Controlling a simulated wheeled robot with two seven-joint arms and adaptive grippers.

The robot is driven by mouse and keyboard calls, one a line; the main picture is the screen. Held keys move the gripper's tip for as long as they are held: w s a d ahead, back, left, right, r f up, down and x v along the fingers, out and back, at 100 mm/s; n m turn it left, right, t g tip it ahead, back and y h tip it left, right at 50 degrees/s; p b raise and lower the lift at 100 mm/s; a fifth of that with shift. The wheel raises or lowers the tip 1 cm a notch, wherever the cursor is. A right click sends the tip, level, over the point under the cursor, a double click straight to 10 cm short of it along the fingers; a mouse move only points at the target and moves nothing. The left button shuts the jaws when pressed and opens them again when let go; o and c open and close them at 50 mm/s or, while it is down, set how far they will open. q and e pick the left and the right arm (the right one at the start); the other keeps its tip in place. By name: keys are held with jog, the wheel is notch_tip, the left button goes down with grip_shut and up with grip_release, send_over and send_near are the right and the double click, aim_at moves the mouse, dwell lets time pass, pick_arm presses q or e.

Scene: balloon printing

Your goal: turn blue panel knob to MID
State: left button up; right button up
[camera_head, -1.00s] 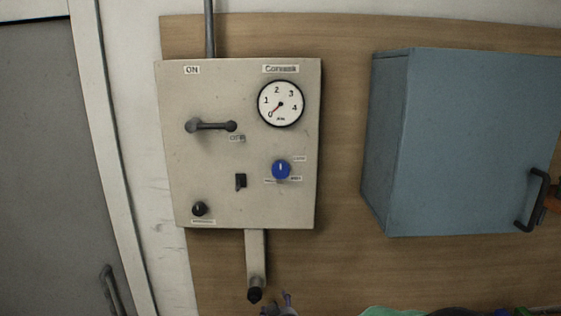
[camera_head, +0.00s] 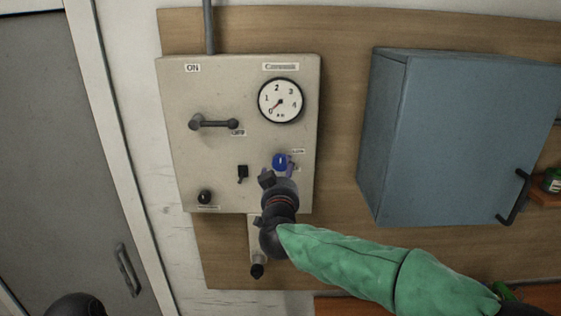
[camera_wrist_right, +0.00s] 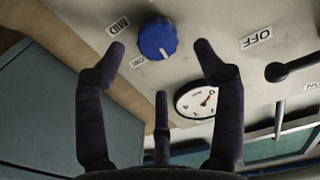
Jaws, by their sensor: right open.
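The blue knob (camera_head: 279,161) sits at the lower right of the beige panel (camera_head: 215,88). In the right wrist view the blue knob (camera_wrist_right: 157,38) shows a white pointer mark on its lower edge. A MID label (camera_wrist_right: 118,27) and another small label (camera_wrist_right: 137,62) sit beside it. My right gripper (camera_head: 278,178) is just below the knob in the head view. In the wrist view my right gripper (camera_wrist_right: 160,48) is open, its dark fingers on either side of the knob, apart from it. My left gripper is not clearly seen.
The gauge (camera_head: 280,100) is above the knob, its needle near 0. A lever handle (camera_head: 213,123), a black switch (camera_head: 242,173) and a black knob (camera_head: 205,197) are on the panel. A blue cabinet (camera_head: 455,135) hangs to the right. A grey door (camera_head: 60,160) is at the left.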

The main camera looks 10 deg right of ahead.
aim_at(281, 162)
jog(key=w, duration=0.3)
jog(key=w+d+p, duration=0.1)
jog(key=w, duration=0.1)
jog(key=shift+w, duration=0.35)
jog(key=shift+r, duration=0.15)
jog(key=c, duration=1.1)
